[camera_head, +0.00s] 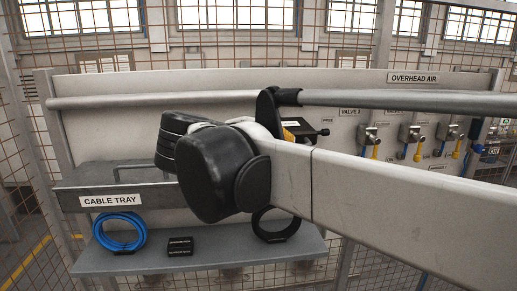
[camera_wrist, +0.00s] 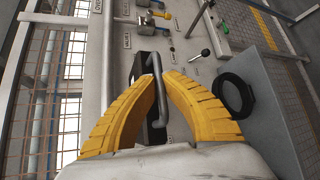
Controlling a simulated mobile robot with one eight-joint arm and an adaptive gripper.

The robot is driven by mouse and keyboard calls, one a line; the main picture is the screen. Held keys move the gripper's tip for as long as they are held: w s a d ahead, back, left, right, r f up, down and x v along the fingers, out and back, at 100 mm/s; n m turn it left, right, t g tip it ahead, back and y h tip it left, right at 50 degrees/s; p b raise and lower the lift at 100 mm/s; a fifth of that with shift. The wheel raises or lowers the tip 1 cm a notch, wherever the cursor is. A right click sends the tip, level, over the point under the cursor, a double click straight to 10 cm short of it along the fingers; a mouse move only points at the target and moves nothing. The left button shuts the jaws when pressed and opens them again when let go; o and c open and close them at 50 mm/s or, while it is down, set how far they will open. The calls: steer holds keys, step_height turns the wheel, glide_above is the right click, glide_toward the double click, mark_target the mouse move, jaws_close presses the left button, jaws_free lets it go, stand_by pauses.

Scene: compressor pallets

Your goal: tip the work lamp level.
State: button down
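The work lamp appears to be the black body (camera_wrist: 155,132) with a grey bent handle bar (camera_wrist: 157,88) in the wrist view. The yellow fingers of my gripper (camera_wrist: 158,75) lie on either side of this bar, with their tips close against it. They look shut on the bar. The fingers hide much of the black body. In the head view my arm covers most of this spot. A black part with a small knob (camera_head: 306,131) shows just behind the arm, beside a bit of yellow finger. The lamp's tilt cannot be told.
An overhead air pipe (camera_head: 150,101) runs along the panel above. The cable tray (camera_head: 75,190) is at left. A lower shelf (camera_head: 220,254) holds a blue coil (camera_head: 97,229), a black box (camera_head: 180,246) and a black ring (camera_head: 258,232).

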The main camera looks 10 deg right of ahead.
steer(key=shift+r, duration=0.25)
steer(key=c, duration=1.8)
jaws_free()
steer(key=shift+w+d, duration=0.1)
steer(key=shift+w, duration=0.05)
steer(key=v, duration=1.2)
steer(key=shift+f, duration=0.1)
